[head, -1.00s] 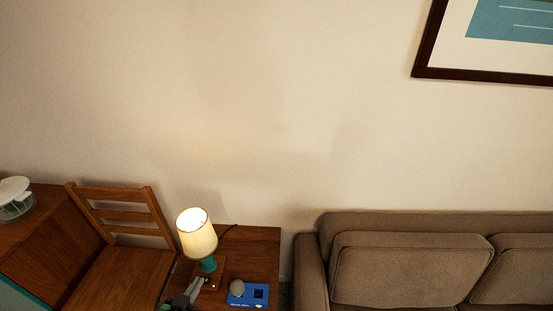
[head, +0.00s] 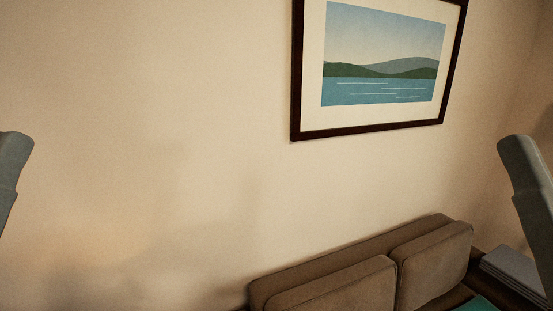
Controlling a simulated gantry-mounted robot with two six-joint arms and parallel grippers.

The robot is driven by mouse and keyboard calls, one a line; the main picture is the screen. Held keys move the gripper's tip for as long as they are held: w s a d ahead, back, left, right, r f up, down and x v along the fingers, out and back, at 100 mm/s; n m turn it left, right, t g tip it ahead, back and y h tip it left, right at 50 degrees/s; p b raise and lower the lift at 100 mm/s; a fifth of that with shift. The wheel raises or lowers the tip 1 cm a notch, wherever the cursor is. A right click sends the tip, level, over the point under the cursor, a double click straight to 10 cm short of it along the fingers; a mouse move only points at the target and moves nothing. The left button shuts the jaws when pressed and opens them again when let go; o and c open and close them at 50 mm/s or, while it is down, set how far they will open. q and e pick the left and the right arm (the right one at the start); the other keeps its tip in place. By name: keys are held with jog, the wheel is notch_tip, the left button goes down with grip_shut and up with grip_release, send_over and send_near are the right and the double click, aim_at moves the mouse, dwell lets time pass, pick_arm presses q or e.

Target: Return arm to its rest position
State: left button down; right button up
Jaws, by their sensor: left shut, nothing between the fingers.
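A similar grey part of my right arm (head: 528,195) stands at the right edge, in front of the wall. No right gripper fingers can be made out.
A framed landscape picture (head: 382,92) hangs on the wall (head: 150,120). A brown sofa (head: 350,280) stands below it. A grey stack (head: 512,270) and a teal surface (head: 478,304) are at the lower right. The space between my arms looks clear.

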notch_tip(320, 180, up, 33)
jog(key=p, duration=2.9)
jog(key=shift+f, duration=0.2)
jog(key=shift+f, duration=0.1)
